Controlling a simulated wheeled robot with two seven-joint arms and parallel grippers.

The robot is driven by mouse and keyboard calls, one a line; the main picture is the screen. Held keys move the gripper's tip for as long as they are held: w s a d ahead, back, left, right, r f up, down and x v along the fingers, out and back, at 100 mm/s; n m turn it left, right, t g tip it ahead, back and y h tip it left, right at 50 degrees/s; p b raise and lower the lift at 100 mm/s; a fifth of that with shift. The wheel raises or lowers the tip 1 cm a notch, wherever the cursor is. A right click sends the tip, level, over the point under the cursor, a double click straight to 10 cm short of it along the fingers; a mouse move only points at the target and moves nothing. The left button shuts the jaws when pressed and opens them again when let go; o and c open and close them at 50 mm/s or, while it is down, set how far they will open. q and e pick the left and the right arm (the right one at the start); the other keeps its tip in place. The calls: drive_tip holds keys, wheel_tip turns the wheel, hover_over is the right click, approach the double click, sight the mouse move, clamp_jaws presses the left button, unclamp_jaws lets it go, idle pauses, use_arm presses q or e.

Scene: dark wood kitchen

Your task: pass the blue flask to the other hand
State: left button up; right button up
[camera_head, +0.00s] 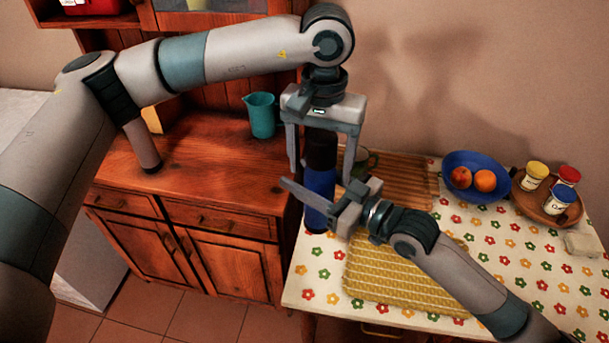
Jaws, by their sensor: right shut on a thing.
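The blue flask (319,184) is upright with a dark cap, near the left edge of the flowered table in the head view. My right gripper (312,197) is shut on the flask's blue body from the right, with one finger crossing in front of it. My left gripper (321,172) points down from above, with its fingers on either side of the dark cap and upper flask. The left fingers are open, with visible gaps beside the cap. The far finger of the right gripper is hidden behind the flask.
On the table are a yellow woven mat (400,280), a slatted wooden board (405,180), a green mug (367,160), a blue fruit bowl (460,160) and a round tray (536,207) of jars. A teal pitcher (262,117) stands on the wooden cabinet (200,180).

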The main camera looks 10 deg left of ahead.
sight(323, 134)
use_arm(q)
drive_tip(key=shift+r, duration=0.1)
wheel_tip(323, 134, up, 12)
drive_tip(key=shift+f, duration=0.1)
idle(0.7)
